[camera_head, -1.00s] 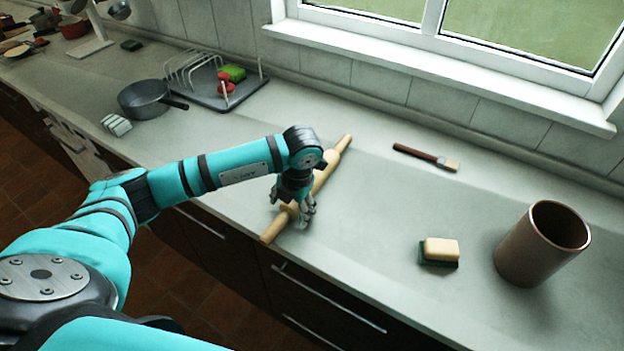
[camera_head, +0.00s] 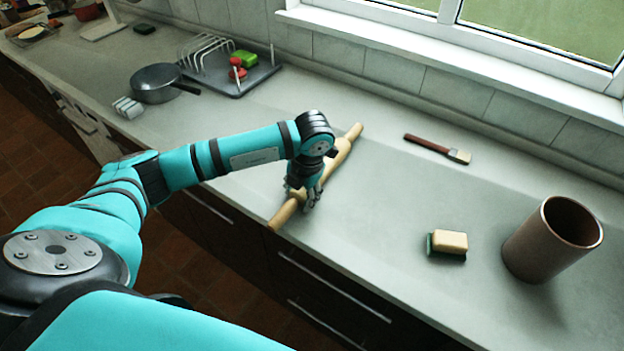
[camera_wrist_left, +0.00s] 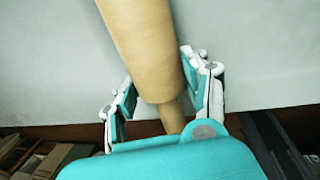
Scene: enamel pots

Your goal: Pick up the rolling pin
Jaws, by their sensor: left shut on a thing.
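The wooden rolling pin (camera_head: 338,162) lies slantwise along the counter's front part, one handle toward the window and the other at the front edge. My left gripper (camera_head: 303,200) is shut on it near its front end and hides part of it. In the left wrist view the pin (camera_wrist_left: 145,45) runs between the two fingers of the gripper (camera_wrist_left: 157,88), its thick body ending at the narrower handle. I cannot tell if the pin is clear of the counter. My right gripper is not in view.
A brush (camera_head: 436,148), a sponge (camera_head: 448,243) and a brown cylindrical pot (camera_head: 550,242) stand or lie to the right. A grey pan (camera_head: 155,84) and a dish rack (camera_head: 240,80) are at the back left. The counter (camera_head: 385,215) between pin and sponge is bare.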

